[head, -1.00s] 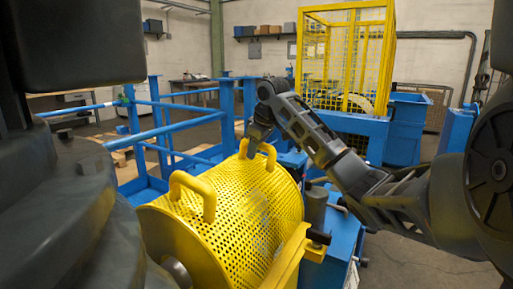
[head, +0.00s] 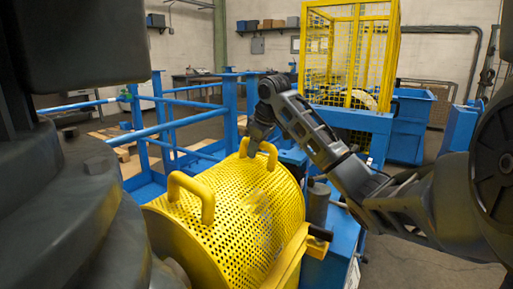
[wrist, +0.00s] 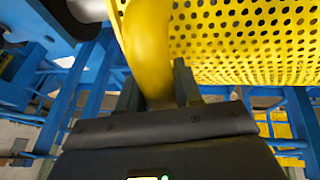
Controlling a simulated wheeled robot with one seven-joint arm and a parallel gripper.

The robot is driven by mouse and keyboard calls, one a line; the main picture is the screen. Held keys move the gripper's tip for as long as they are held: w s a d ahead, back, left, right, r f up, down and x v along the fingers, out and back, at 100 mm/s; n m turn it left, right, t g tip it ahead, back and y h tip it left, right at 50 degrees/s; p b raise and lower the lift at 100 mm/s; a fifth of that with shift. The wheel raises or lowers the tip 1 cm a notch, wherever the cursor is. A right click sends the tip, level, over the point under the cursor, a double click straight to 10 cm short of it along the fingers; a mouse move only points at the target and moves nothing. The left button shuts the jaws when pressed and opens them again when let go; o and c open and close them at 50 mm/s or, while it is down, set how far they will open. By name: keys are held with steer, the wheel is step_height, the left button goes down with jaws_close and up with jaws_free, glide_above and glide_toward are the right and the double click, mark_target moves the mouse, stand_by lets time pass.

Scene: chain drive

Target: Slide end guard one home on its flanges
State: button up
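The end guard (head: 245,212) is a yellow perforated, curved cover with two loop handles, in the lower middle of the head view. My gripper (head: 258,143) is at its far handle (head: 270,156). In the wrist view, the fingers of my gripper (wrist: 160,92) stand on both sides of the yellow handle (wrist: 150,50), close against it. The near handle (head: 190,190) is free. Perforated yellow sheet (wrist: 245,40) fills the upper right of the wrist view. The flanges cannot be made out clearly, so I cannot tell how the guard sits on them.
Blue railings (head: 185,130) stand left of and behind the guard. A yellow mesh cage (head: 350,55) stands on a blue frame behind my arm. A dark grey cylinder (head: 319,203) stands close to the guard's right side. A blue bin (head: 410,125) is farther right.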

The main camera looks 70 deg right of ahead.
steer(key=o, duration=0.5)
steer(key=shift+o, duration=0.2)
steer(key=shift+r, duration=0.1)
steer(key=shift+v, duration=3.8)
